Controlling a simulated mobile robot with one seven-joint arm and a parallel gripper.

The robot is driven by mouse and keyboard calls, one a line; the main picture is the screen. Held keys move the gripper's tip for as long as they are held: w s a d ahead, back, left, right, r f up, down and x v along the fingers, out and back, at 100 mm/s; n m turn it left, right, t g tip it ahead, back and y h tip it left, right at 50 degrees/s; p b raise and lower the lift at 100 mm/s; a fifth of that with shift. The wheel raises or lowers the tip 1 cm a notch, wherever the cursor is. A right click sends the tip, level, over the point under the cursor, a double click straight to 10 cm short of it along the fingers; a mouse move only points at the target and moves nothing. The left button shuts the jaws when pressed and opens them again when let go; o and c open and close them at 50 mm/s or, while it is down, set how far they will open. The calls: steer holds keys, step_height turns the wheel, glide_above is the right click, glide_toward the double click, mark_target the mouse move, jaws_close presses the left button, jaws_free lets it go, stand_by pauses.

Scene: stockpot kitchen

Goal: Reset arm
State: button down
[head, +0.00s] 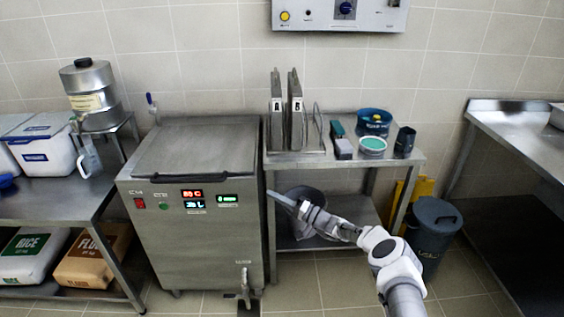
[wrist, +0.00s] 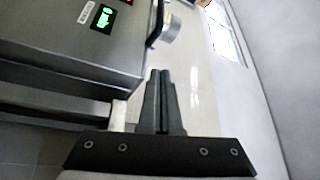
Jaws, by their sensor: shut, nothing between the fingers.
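My gripper (head: 270,193) is at the end of my white arm, which reaches in from the lower right in the head view. It is just right of the front right edge of the steel stockpot unit (head: 190,240), in front of the small steel table (head: 345,160). In the wrist view my gripper (wrist: 160,75) has its two dark fingers together with nothing between them. The unit's front panel with a green display (wrist: 104,17) shows at the upper left there. I cannot tell the exact gap between the fingertips and the unit.
The small table carries upright panels marked A and B (head: 295,105), a blue tub (head: 374,122) and a dark cup (head: 405,142). A grey pot (head: 302,202) is on its lower shelf. A lidded bin (head: 434,228) stands at right. A drain tap (head: 244,284) sticks out low on the unit.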

steer(key=s+a+r+n+g+h, duration=0.1)
steer(key=s+a+r+n+g, duration=0.15)
steer(key=r, duration=0.35)
steer(key=s+a+r+n+g, duration=0.2)
steer(key=a+r+g, duration=0.2)
steer(key=r, duration=0.1)
steer(key=s+r+n+g+h, duration=0.3)
steer(key=s+r+h, duration=0.3)
steer(key=s+r, duration=0.35)
steer(key=s+d+r+m+t+h, duration=0.1)
steer(key=s+d+r+t+h, duration=0.1)
steer(key=s+d+r+h, duration=0.45)
steer(key=s+d+r+m+t+h, duration=0.2)
steer(key=s+d+r, duration=0.2)
steer(key=s+d, duration=0.65)
steer(key=s+d+m+t+h, duration=0.3)
steer(key=s+d, duration=0.8)
steer(key=s, duration=0.5)
steer(key=shift+s+d+r+m+p, duration=0.15)
steer(key=shift+d+m+p, duration=0.05)
steer(key=shift+m+p, duration=0.25)
steer(key=shift+a, duration=0.15)
